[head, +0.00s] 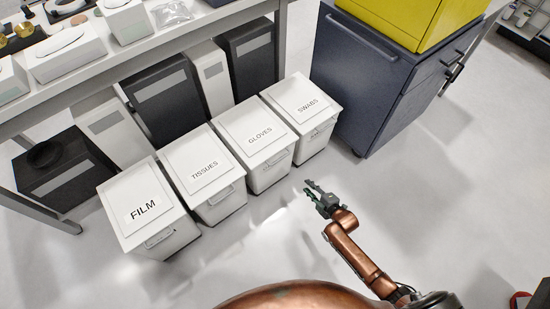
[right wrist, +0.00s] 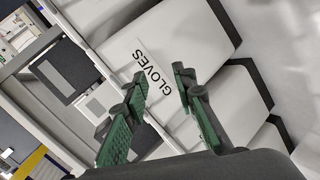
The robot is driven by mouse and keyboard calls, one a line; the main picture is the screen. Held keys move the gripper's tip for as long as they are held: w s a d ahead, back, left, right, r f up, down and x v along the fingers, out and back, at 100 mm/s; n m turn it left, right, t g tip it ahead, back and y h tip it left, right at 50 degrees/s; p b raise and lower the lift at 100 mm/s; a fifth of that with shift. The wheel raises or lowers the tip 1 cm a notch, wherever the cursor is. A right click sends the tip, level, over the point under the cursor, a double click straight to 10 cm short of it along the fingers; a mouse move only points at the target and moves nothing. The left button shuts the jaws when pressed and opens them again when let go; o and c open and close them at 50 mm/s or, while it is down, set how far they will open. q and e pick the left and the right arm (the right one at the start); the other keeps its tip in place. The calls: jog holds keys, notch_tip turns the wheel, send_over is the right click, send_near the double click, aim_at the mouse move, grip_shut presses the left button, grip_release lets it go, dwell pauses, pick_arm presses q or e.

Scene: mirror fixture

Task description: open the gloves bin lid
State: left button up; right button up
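The gloves bin (head: 256,141) is a white bin with a shut lid labelled GLOVES, third from the left in a row on the floor. It has a handle (head: 277,158) on its front face. My right gripper (head: 311,188) is in front of and to the right of this bin, apart from it. In the right wrist view, the gripper's green-padded fingers (right wrist: 160,110) are spread, with nothing between them. The GLOVES lid (right wrist: 160,50) shows beyond the fingertips there. My left gripper is not in view.
White bins labelled FILM (head: 147,215), TISSUES (head: 203,172) and SWABS (head: 304,108) stand beside the gloves bin, all lids shut. A dark blue cabinet (head: 365,90) with a yellow box (head: 420,20) stands to the right. A bench (head: 150,52) stands behind the bins. The floor in front is clear.

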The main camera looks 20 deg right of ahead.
aim_at(280, 159)
jog(key=w+a+r+n+y+b, duration=0.1)
jog(key=w+a+b, duration=0.1)
jog(key=w, duration=0.3)
jog(key=w+a+r+n+t+b, duration=0.1)
jog(key=w+a+n+b, duration=0.1)
jog(key=w, duration=0.4)
jog(key=w+a+r+n+t+y+b, duration=0.1)
jog(key=w+a+n+b, duration=0.1)
jog(key=w+a+b, duration=0.2)
jog(key=shift+w+a+r+y+b, duration=0.3)
jog(key=shift+w+b, duration=0.35)
jog(key=shift+b, duration=0.45)
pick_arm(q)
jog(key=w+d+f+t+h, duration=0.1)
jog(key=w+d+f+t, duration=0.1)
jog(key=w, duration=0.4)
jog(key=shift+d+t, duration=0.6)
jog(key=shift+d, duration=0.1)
pick_arm(e)
jog(key=shift+r, duration=0.1)
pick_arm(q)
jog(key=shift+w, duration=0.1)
pick_arm(e)
jog(key=shift+c, duration=0.4)
grip_shut()
